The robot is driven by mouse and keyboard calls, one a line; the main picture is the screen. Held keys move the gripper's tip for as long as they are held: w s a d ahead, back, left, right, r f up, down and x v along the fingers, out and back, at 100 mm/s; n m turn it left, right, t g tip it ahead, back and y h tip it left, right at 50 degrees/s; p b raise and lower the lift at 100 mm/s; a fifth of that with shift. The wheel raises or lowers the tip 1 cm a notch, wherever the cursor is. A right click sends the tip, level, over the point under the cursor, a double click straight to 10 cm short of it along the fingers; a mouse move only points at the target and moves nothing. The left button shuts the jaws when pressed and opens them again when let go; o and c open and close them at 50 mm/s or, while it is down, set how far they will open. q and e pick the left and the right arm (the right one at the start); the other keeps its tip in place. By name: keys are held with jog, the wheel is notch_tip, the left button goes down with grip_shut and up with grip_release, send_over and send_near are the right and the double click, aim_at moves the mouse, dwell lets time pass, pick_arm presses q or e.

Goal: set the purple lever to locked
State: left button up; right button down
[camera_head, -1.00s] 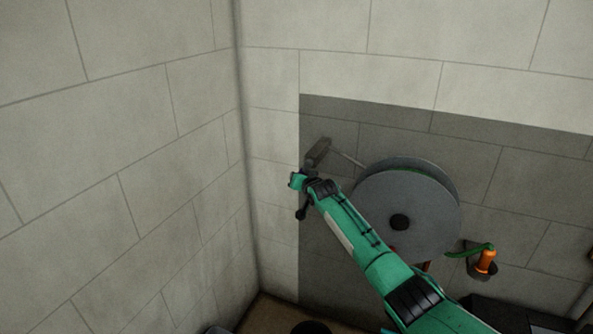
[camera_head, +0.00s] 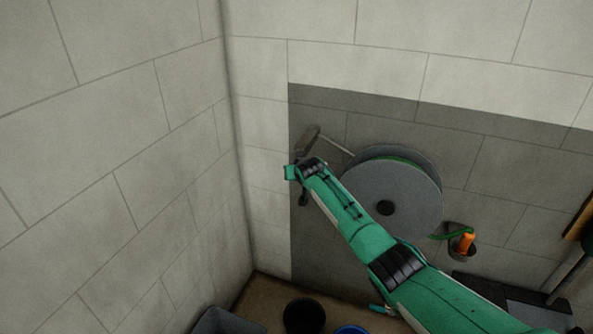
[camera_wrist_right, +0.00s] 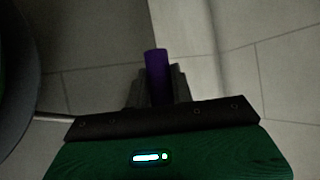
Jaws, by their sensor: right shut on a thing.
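The purple lever (camera_wrist_right: 156,60) shows in the right wrist view as a short dark purple bar, standing out between the two dark fingers of my right gripper (camera_wrist_right: 158,84). The fingers are shut on it, one on each side. Its lower part is hidden by the fingers and gripper body. In the head view my green right arm reaches up from the lower right to the dark wall panel near the corner. The lever cannot be made out there, and its mount and markings are not visible. My left gripper is not in view.
A large grey reel (camera_head: 385,200) is on the wall right of my right wrist. A grey-brown piece (camera_head: 308,138) sits by a thin rod. An orange handle (camera_head: 467,242) is farther right. A black bucket (camera_head: 304,314) and a grey bin (camera_head: 228,322) stand below.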

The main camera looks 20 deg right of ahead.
jog(key=c, duration=1.2)
grip_release()
jog(key=shift+s, duration=0.1)
jog(key=b+v, duration=0.1)
jog(key=v, duration=1.2)
jog(key=shift+s, duration=0.25)
